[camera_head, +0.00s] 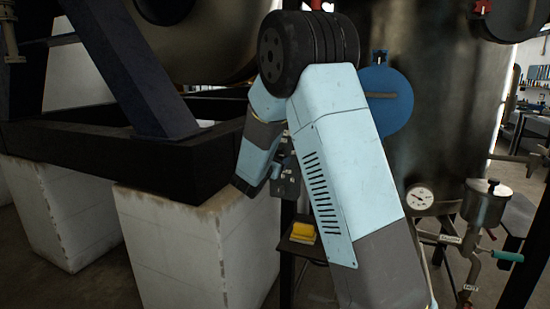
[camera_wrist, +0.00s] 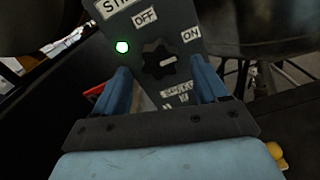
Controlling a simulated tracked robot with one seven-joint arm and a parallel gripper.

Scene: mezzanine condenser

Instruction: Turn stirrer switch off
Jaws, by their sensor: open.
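In the wrist view the stirrer switch is a black lobed knob (camera_wrist: 158,60) with a white pointer mark. It sits on a dark tilted panel (camera_wrist: 172,30) with OFF, ON and partly cut-off labels. The pointer lies toward the right, on the ON side. A green lamp (camera_wrist: 122,46) glows left of the knob. My gripper (camera_wrist: 161,66) is open, its two blue fingers on either side of the knob; I cannot tell whether they touch it. In the head view a small grey switch box (camera_head: 288,182) shows partly behind my arm.
A dark frame (camera_head: 85,143) on white blocks (camera_head: 170,240) stands at left. A large metal tank (camera_head: 440,110) with a blue disc (camera_head: 385,100) and a gauge (camera_head: 420,197) stands at right. A yellow object (camera_head: 303,232) lies on a small shelf below the switch box.

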